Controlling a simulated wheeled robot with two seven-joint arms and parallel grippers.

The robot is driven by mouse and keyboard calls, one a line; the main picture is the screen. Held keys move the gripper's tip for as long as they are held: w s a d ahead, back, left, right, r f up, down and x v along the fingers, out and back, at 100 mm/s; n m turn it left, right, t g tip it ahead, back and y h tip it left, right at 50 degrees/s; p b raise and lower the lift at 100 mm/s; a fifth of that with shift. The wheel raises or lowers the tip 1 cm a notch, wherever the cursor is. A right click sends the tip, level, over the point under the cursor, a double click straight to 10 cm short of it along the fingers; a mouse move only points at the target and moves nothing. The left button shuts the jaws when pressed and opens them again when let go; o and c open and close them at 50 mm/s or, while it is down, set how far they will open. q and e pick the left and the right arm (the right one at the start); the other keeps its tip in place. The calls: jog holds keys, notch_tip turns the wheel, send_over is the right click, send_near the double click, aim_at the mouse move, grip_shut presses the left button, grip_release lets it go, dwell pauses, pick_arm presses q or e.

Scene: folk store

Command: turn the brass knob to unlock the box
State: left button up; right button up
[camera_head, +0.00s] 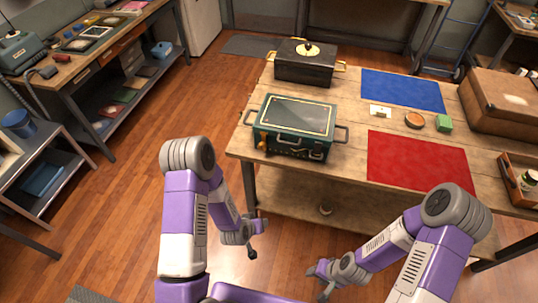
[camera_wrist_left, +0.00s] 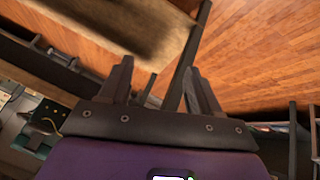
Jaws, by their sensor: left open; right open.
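A dark green box (camera_head: 296,116) with gold trim and side handles stands at the near left of the wooden table. Small brass-coloured fittings (camera_head: 263,138) show at its front left, with more along its front; which is the knob is too small to tell. A black box (camera_head: 305,68) with brass handles and a round brass piece (camera_head: 308,48) on its lid stands behind it. My left gripper (camera_head: 257,239) is open and empty, below and in front of the table; its spread fingers show in the left wrist view (camera_wrist_left: 162,88). My right gripper (camera_head: 319,281) is open and empty, lower and further right.
A workbench stands at left. Wooden floor is clear between.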

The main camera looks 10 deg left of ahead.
pick_arm(q)
jog(key=w+a+r+t+y+b, duration=0.1)
jog(key=w+r+t, duration=0.15)
jog(key=w, duration=0.25)
jog(key=w+a+r+t+b, duration=0.1)
jog(key=w+a+t, duration=0.15)
jog(key=w, duration=0.25)
jog(key=m+t+b, duration=0.1)
jog(key=t, duration=0.5)
send_near(262, 148)
jog(key=shift+y, duration=0.3)
jog(key=shift+w+d+f, duration=0.1)
jog(key=shift+w+f, duration=0.05)
jog(key=shift+w, duration=1.85)
jog(key=shift+w+d+f, duration=0.1)
jog(key=shift+w+f, duration=0.05)
jog(key=shift+w, duration=1.9)
jog(key=c, duration=1)
